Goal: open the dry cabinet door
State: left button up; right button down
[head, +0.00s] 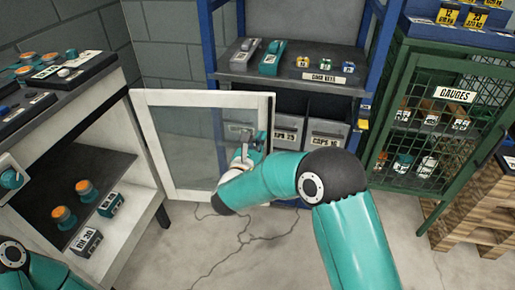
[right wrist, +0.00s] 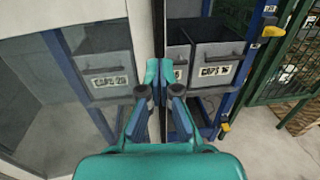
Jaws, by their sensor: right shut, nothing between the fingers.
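The dry cabinet (head: 150,184) is the white cabinet at the left in the head view, with its front uncovered. Its white-framed glass door (head: 200,98) stands swung wide open, out to the right of the cabinet. My right gripper (head: 247,136) is in front of the door near its free edge, partly hidden by its own wrist. In the right wrist view its fingers (right wrist: 160,72) are shut and empty, beside the door's white edge frame (right wrist: 137,35); I cannot tell whether they touch it. No handle shows clearly. My left gripper is out of view.
Orange-capped items (head: 62,216) stand on the cabinet's inner shelf. A blue rack (head: 212,60) with grey bins (head: 326,135) is behind the door. A green mesh gauge cabinet (head: 397,70) and wooden pallets (head: 480,215) stand at the right. Cracked floor (head: 215,250) is clear in front.

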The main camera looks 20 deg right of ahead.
jog(key=s+a, duration=0.5)
jog(key=s, duration=0.8)
jog(key=s+d+f+m+g+y, duration=0.2)
jog(key=s+d+f+m+g, duration=0.2)
jog(key=s+f+g, duration=0.6)
jog(key=s+d+f+m+g+y, duration=0.1)
jog(key=s+d+f+m+g, duration=0.25)
jog(key=s+f, duration=0.65)
jog(key=s+a+f+m+g+y, duration=0.6)
jog(key=s+a+f+m+y, duration=0.15)
jog(key=s+f+m, duration=0.2)
jog(key=w+a+f+m+t+y, duration=0.1)
jog(key=w+f+m+t+y, duration=0.3)
jog(key=m, duration=0.9)
pick_arm(q)
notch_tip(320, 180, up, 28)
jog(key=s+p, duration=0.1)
jog(key=p, duration=2.7)
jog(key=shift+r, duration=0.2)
pick_arm(e)
notch_tip(320, 180, up, 29)
jog(key=w+m+t, duration=0.1)
jog(key=shift+w+d+f, duration=0.15)
jog(key=shift+w, duration=0.2)
